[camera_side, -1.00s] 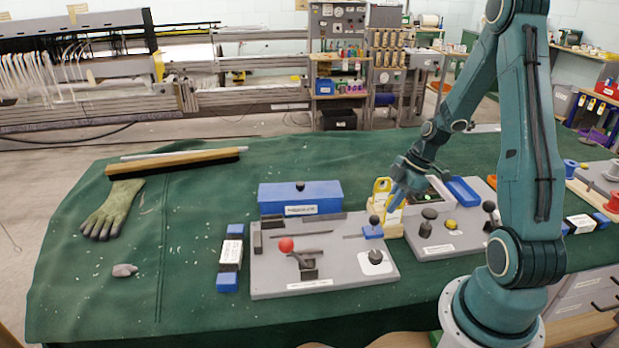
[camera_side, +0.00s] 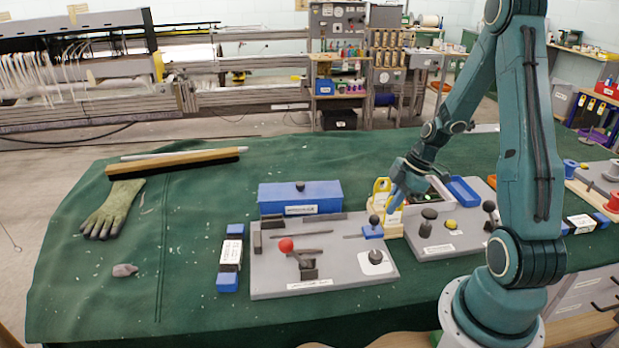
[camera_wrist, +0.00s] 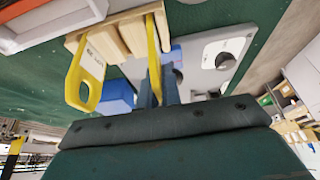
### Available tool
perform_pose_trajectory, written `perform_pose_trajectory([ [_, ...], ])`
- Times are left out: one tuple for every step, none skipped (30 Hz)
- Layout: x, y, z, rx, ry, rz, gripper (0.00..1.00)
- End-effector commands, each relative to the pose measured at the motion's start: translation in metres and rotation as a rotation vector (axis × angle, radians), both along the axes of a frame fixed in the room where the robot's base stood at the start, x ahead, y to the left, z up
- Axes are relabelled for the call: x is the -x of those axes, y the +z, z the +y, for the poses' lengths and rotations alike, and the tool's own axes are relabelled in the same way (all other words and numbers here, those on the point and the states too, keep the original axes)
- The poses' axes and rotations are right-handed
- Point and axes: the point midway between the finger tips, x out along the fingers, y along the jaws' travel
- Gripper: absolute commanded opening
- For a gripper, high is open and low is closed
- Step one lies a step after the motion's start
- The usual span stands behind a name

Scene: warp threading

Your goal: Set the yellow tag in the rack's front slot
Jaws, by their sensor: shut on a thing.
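My gripper (camera_side: 392,205) is shut on a yellow tag (camera_wrist: 153,48), which shows as a thin edge-on strip between the fingers (camera_wrist: 157,92) in the wrist view. The tag's far end is at the pale wooden rack (camera_wrist: 108,42), between its blocks. I cannot tell how deep it sits or whether it touches the slot walls. A second yellow tag (camera_wrist: 84,82), with a rounded, holed end, stands at the rack's other end. In the side view it shows just behind my gripper (camera_side: 381,186). The rack (camera_side: 393,230) is partly hidden there by my gripper.
A grey board with a red knob (camera_side: 286,245) and a blue block with a black knob (camera_side: 373,231) lies left of the rack. Another grey board (camera_side: 445,243) with knobs is close on the right. A blue box (camera_side: 300,197) stands behind.

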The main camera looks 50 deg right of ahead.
Motion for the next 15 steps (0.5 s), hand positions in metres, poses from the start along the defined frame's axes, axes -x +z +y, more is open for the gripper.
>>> perform_pose_trajectory([
  [0.0001,-0.0008,0.0001,-0.001,0.0,0.001,0.0],
  [0.0001,-0.0011,0.0002,-0.001,0.0,0.001,0.0],
  [0.0001,-0.0015,0.0002,-0.001,0.0,0.001,0.0],
  [0.0002,-0.0017,0.0001,-0.001,0.0,0.001,0.0],
  [0.0002,-0.0021,0.0001,-0.001,0.0,0.001,0.0],
  [0.0001,-0.0025,0.0002,-0.001,0.0,0.001,0.0],
  [0.0002,-0.0028,0.0001,-0.001,0.0,0.001,0.0],
  [0.0002,-0.0031,0.0002,-0.001,0.0,0.001,0.0],
  [0.0001,-0.0032,0.0002,-0.001,0.0,0.001,0.0],
  [0.0001,-0.0031,0.0001,-0.001,0.0,0.001,0.0],
  [0.0001,-0.0031,0.0001,-0.001,0.0,0.001,0.0],
  [0.0001,-0.0031,0.0001,-0.001,0.0,0.001,0.0],
  [0.0002,-0.0031,0.0002,-0.001,0.0,0.001,0.0],
  [0.0002,-0.0031,0.0002,-0.001,0.0,0.001,0.12],
  [0.0001,-0.0031,0.0001,-0.001,0.0,0.001,0.2],
])
